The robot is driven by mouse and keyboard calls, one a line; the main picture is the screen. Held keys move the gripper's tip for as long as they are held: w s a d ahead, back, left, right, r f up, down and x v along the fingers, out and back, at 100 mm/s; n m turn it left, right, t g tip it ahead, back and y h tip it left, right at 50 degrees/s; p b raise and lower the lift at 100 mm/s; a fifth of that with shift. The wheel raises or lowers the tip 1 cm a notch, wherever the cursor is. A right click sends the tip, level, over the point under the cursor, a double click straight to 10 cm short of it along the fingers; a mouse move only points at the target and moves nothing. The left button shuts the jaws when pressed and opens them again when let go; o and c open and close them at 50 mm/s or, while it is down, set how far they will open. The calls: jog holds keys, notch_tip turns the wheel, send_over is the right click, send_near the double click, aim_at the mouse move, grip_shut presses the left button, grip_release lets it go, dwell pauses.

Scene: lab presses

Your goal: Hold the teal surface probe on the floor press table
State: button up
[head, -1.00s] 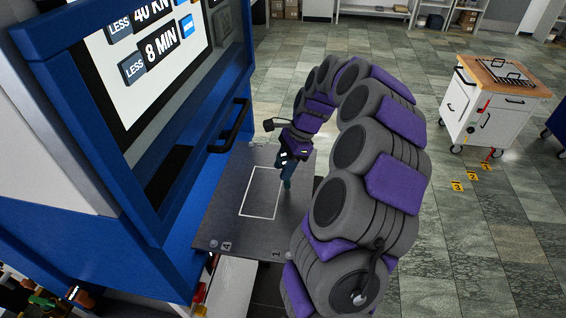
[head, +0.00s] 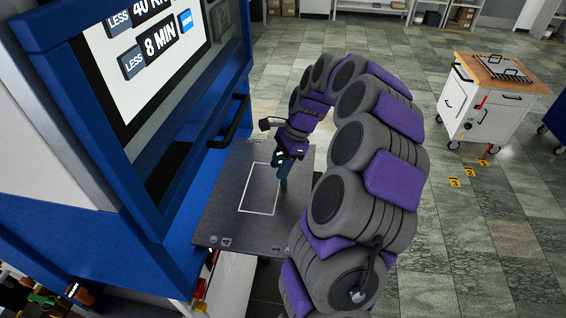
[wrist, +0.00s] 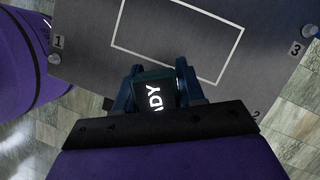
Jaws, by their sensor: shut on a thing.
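My gripper (head: 283,168) is shut on the teal surface probe (head: 284,184), above the right part of the dark press table (head: 230,222). The probe's lower end shows below my fingers, beside the white rectangle's right edge. I cannot tell whether its tip touches the table. In the wrist view the probe (wrist: 155,90) sits between my fingers (wrist: 157,84), with a dark screen on its top and partly readable white letters "DY". The table (wrist: 95,62) with its white outline lies beyond it.
The blue press (head: 75,130) stands at the left, with a black handle (head: 232,122) and a lit screen (head: 140,45). A white cart (head: 490,105) with a wooden top stands at the right. Yellow numbered floor markers (head: 455,183) lie near it.

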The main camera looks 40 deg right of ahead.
jog(key=shift+a+f, duration=0.2)
jog(key=shift+a, duration=0.65)
jog(key=shift+d+f, duration=0.2)
jog(key=shift+d, duration=0.75)
jog(key=shift+a, duration=0.65)
jog(key=shift+d, duration=0.4)
jog(key=shift+a, duration=0.15)
